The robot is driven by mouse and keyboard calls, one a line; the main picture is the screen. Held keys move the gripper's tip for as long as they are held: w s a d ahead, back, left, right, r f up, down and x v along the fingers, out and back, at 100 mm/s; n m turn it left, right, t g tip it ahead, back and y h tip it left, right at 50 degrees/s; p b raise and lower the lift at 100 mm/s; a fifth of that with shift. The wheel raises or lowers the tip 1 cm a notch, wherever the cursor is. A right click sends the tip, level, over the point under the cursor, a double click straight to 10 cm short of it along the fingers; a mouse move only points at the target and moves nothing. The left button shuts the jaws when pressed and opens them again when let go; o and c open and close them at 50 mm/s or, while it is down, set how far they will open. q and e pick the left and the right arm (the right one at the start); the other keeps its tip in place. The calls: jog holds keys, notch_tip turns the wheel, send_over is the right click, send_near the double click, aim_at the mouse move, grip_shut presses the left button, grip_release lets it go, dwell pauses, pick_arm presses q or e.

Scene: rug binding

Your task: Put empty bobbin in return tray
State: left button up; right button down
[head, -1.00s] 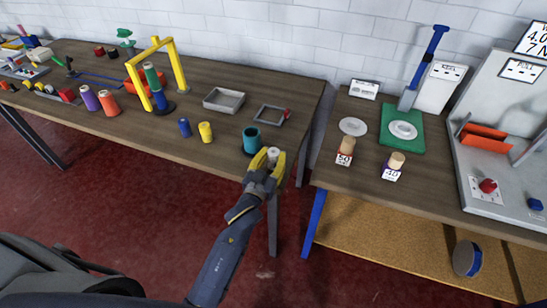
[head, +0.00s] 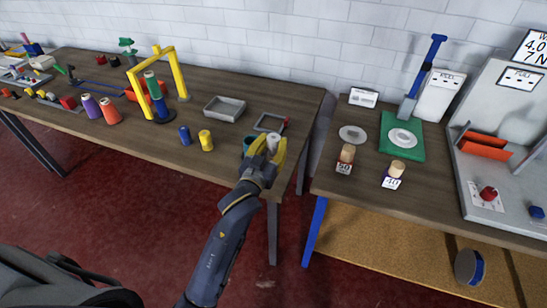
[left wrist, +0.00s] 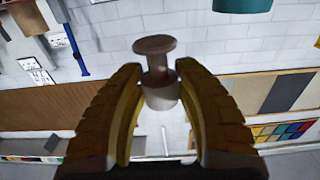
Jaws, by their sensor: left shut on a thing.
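A pale grey empty bobbin (head: 273,143) is held between the yellow fingers of my left gripper (head: 268,149), near the front right corner of the left table. In the left wrist view the bobbin (left wrist: 156,62) shows its brownish flange and narrow neck, with its lower part between the fingers. A shallow grey tray (head: 211,110) lies on the table beyond and left of the gripper. A smaller square grey tray (head: 258,128) with a red piece at its corner lies nearer, just behind the gripper. I cannot tell which one is the return tray. My right gripper is not in view.
A teal cup (head: 246,144) stands beside the gripper, partly hidden by it. Blue (head: 185,135) and yellow (head: 206,140) spools stand to the left, with a yellow arch (head: 157,55) behind. A gap separates the right table (head: 330,183).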

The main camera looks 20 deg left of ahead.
pick_arm(q)
notch_tip(320, 180, up, 12)
jog(key=shift+r, duration=0.1)
jog(key=r, duration=0.2)
jog(key=y, duration=0.1)
send_near(274, 137)
jog(key=s+a+f, duration=0.3)
jog(key=s, duration=0.1)
jog(key=shift+h, duration=0.5)
jog(key=w+d+r, duration=0.1)
jog(key=w+r, duration=0.3)
jog(key=w+d+r, duration=0.1)
jog(key=w+r, duration=0.3)
jog(key=w, duration=0.1)
jog(key=w+d+r, duration=0.1)
jog(key=w+r, duration=0.3)
jog(key=shift+w+r, duration=0.35)
jog(key=shift+r, duration=0.05)
jog(key=shift+f, duration=0.95)
notch_tip(274, 137, down, 20)
jog(key=shift+r, duration=0.2)
jog(key=shift+f, duration=0.15)
